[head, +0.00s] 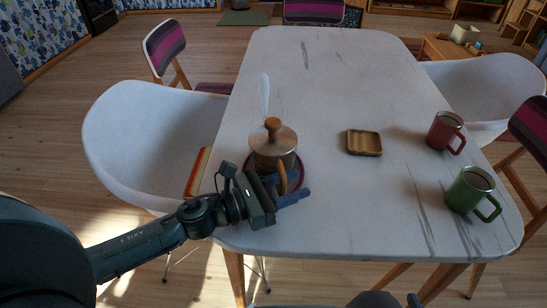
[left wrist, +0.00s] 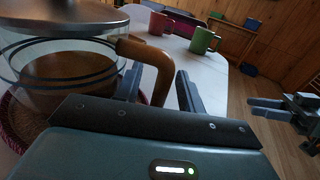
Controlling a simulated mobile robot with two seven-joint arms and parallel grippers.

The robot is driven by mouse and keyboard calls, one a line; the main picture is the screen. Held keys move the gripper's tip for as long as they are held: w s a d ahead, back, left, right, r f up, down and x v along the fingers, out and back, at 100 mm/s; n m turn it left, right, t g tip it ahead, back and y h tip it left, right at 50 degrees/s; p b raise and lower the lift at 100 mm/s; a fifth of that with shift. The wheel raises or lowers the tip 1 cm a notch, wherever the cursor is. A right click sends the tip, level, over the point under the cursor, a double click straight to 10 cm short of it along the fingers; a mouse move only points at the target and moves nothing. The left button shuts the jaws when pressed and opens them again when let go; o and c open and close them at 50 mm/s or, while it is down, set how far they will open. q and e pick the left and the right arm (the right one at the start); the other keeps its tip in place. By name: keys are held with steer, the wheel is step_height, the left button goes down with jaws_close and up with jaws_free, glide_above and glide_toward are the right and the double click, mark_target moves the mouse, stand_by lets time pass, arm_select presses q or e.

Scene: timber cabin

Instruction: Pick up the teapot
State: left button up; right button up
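The teapot (head: 273,140) has a metal lid with a wooden knob, a clear body and a brown wooden handle. It stands upright on a dark red round mat (head: 303,172) near the table's left front edge. In the left wrist view the teapot (left wrist: 62,66) fills the upper left. My left gripper (head: 288,188) is at the handle side, its two fingers apart. The handle passes between the fingers, with a gap visible on the right finger's side. My right gripper (left wrist: 268,109) shows at the right of the left wrist view, empty, its fingers apart, away from the table.
A small wooden tray (head: 364,143) lies right of the teapot. A red mug (head: 443,131) and a green mug (head: 468,191) stand further right. White chairs flank the table (head: 330,75), whose far half is clear.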

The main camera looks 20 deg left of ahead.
arm_select(q)
steer(key=shift+w+d, duration=0.1)
steer(key=shift+d, duration=0.05)
steer(key=shift+c, duration=0.6)
jaws_close()
steer(key=shift+r, duration=0.1)
